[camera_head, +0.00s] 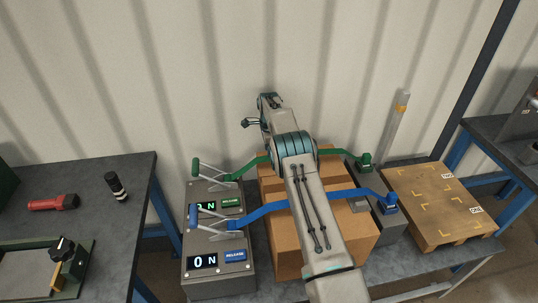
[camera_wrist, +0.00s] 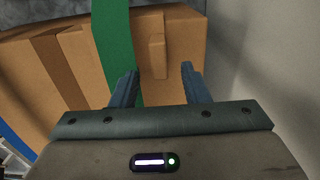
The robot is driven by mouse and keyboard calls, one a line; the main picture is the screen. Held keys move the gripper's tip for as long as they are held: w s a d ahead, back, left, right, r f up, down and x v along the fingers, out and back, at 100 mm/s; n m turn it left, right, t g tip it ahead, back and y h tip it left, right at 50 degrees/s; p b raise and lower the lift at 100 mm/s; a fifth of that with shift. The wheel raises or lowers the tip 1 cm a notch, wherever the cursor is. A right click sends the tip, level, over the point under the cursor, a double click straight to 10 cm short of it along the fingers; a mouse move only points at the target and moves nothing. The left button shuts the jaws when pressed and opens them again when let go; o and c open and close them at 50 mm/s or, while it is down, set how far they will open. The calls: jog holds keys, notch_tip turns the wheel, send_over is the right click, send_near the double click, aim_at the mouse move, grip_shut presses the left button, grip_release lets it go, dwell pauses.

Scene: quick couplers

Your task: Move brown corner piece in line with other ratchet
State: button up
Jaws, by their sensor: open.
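In the wrist view a small brown corner piece (camera_wrist: 158,56) lies against the cardboard box, just right of the green strap (camera_wrist: 115,30). My gripper (camera_wrist: 159,68) is open. Its fingertips show on either side of the piece's lower part; the left finger overlaps the green strap in the picture. In the head view my arm hides the gripper. Two ratchet units with displays stand left of the boxes, the green one (camera_head: 218,201) behind the blue one (camera_head: 220,262).
The blue strap (camera_head: 310,205) and green strap run across the cardboard boxes (camera_head: 286,245) to anchors on the right. A pallet (camera_head: 425,200) stands on the right of the bench. A left table (camera_head: 85,215) holds a red flashlight (camera_head: 52,203). A corrugated wall rises behind.

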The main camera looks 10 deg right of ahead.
notch_tip(320, 180, up, 11)
jog(key=shift+r, duration=0.15)
dwell(0.4)
jog(key=s+d+r+n+t, duration=0.1)
jog(key=s+r+n, duration=0.55)
jog(key=r, duration=0.65)
jog(key=s+r+n, duration=0.1)
jog(key=s+r, duration=0.2)
jog(key=s, duration=0.4)
jog(key=s+r+n, duration=0.2)
jog(key=s+r, duration=0.2)
jog(key=s, duration=0.3)
jog(key=s+f+n, duration=0.2)
jog(key=s+n, duration=0.1)
jog(key=s, duration=0.6)
jog(key=s+f+n+t, duration=0.1)
jog(key=s+f+n, duration=0.1)
jog(key=s, duration=0.8)
jog(key=s+a+f+n+t, duration=0.1)
jog(key=s+f+n, duration=0.1)
jog(key=s, duration=0.7)
jog(key=shift+s+f+n, duration=0.35)
jog(key=shift+n, duration=0.5)
jog(key=shift+s+d, duration=0.1)
jog(key=shift+c, duration=0.5)
